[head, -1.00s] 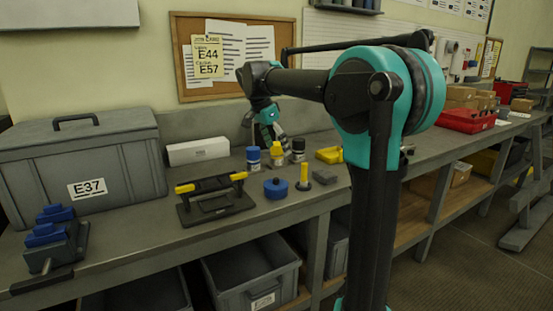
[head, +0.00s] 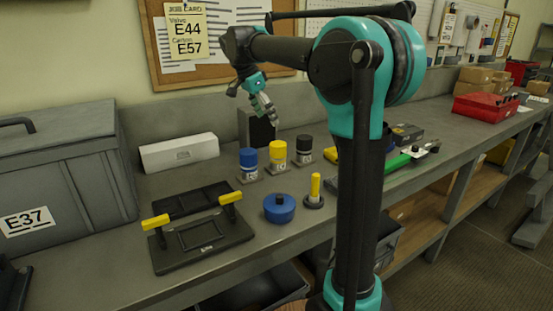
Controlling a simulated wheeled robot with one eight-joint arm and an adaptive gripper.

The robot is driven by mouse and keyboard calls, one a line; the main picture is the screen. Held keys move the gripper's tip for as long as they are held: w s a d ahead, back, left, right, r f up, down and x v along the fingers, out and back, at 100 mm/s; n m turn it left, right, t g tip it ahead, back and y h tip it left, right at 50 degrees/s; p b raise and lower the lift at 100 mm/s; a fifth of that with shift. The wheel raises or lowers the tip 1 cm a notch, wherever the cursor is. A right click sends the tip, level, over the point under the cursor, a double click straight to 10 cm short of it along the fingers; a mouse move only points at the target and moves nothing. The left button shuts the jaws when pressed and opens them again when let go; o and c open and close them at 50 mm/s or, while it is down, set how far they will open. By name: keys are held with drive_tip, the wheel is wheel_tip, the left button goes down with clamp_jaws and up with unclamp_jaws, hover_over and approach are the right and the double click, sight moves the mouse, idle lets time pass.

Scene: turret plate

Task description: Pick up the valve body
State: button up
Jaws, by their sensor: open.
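My gripper (head: 267,108) is open and empty, pointing down above the back of the bench (head: 180,282). No part is clearly marked as the valve body. Three upright capped cylinders stand in a row below and in front of the gripper: a blue one (head: 248,159), a yellow one (head: 278,152) and a black one (head: 304,143). They have pale label bands too small to read surely. A squat round blue part (head: 279,209) with a small knob lies in front of them. The job card (head: 187,32) reads Valve E44 and Carton E57.
A black frame fixture (head: 203,238) with yellow handles sits at front left. A yellow peg (head: 315,188) stands on a dark base. A white box (head: 180,152), a grey case (head: 62,170) marked E37 and a green-handled tool (head: 393,168) are nearby. A red bin (head: 487,106) stands far right.

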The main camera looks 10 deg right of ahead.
sight(282, 153)
drive_tip(key=x, duration=1.7)
drive_tip(key=shift+w, duration=0.2)
clamp_jaws()
